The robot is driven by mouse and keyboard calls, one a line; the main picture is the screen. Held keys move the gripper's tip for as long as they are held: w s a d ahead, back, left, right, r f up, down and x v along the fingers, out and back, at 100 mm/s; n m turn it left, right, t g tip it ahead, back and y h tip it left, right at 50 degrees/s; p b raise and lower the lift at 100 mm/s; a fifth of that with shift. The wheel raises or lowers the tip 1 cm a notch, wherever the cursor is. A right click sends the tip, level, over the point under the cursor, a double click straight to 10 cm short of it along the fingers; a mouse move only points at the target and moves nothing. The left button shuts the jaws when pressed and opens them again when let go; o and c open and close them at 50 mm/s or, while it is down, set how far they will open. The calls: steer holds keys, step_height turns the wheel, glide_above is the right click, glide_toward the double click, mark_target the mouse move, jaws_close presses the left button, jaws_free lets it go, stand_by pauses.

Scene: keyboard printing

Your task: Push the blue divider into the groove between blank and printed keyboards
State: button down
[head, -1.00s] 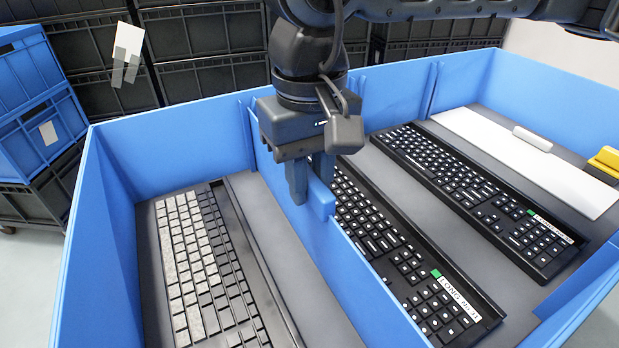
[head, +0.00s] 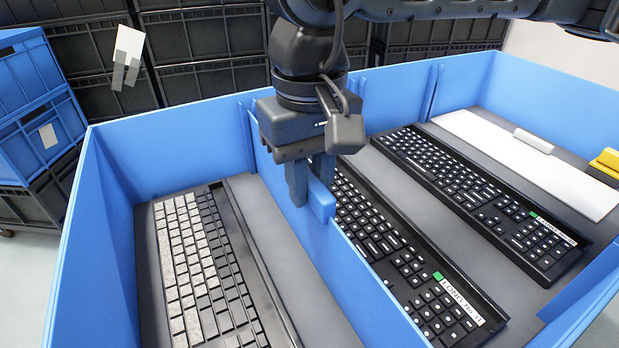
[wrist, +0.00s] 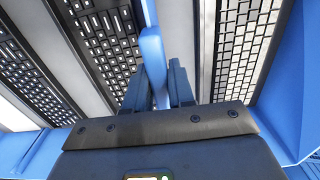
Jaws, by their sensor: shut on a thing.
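The blue divider (head: 345,255) is a thin upright panel inside the blue bin, between the blank keyboard on the left and the printed keyboards on the right. My gripper (head: 310,190) is shut on the thick grip block of the divider (wrist: 154,62), with one finger on each side. The blank keyboard (head: 205,265) has pale and dark keys without legends. One printed keyboard (head: 400,255) lies just right of the divider, and another printed keyboard (head: 480,195) lies farther right. The divider's lower edge and the groove under it are hidden.
The blue bin's walls (head: 195,145) surround the keyboards. A white panel with a handle (head: 530,165) and a yellow item (head: 606,163) are at the right. Dark crates (head: 215,85) stand behind, and blue crates (head: 35,105) stand at the left.

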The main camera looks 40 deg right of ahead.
steer(key=shift+f, duration=0.15)
steer(key=c, duration=0.9)
jaws_free()
step_height(320, 180, up, 6)
steer(key=shift+f+p, duration=0.1)
steer(key=shift+p, duration=0.9)
steer(key=shift+r+p, duration=0.7)
steer(key=shift+r, duration=3.3)
